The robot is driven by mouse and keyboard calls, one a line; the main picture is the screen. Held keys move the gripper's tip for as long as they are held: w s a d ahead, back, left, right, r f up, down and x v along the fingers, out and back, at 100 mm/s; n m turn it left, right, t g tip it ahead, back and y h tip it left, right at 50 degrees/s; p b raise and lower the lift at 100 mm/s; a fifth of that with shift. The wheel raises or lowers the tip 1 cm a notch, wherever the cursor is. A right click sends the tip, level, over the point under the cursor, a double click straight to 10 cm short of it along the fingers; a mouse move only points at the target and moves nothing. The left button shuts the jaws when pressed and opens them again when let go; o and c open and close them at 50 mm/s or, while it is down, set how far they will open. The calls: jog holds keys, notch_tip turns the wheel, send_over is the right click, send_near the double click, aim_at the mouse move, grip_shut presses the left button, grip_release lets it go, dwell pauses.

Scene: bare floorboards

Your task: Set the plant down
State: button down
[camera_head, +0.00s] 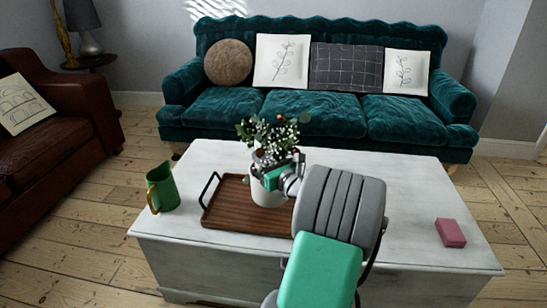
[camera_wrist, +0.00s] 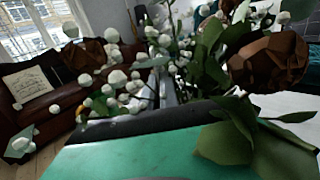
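The plant (camera_head: 268,137), with green leaves, small white blossoms and brownish flowers, stands upright in a white pot (camera_head: 266,192). The pot is over the wooden tray (camera_head: 232,216) on the white table; I cannot tell whether its base touches the tray. My gripper (camera_head: 291,176) comes in from the right and is at the pot's upper side, seemingly shut on it. My arm hides part of the pot's right side and the tray's right end. In the wrist view, foliage and blossoms (camera_wrist: 118,78) fill much of the picture and mostly hide the fingertips.
A green mug (camera_head: 162,188) stands left of the tray, near the tray's black handle (camera_head: 209,190). A pink block (camera_head: 450,233) lies at the right of the white table (camera_head: 420,195). A teal sofa (camera_head: 315,112) is behind, a brown leather sofa (camera_head: 60,140) at left.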

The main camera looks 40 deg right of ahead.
jog(key=shift+w+a+f+b, duration=0.25)
jog(key=shift+w+f+b, duration=0.1)
jog(key=shift+w+f, duration=0.35)
notch_tip(320, 180, down, 3)
jog(key=b, duration=0.2)
jog(key=shift+w+f+b, duration=0.1)
jog(key=shift+f+b, duration=0.05)
jog(key=shift+b, duration=0.2)
jog(key=shift+r, duration=0.2)
jog(key=shift+f, duration=0.1)
jog(key=c, duration=2.1)
grip_release()
jog(key=shift+a+f, duration=0.1)
jog(key=shift+f, duration=0.2)
jog(key=o, duration=0.5)
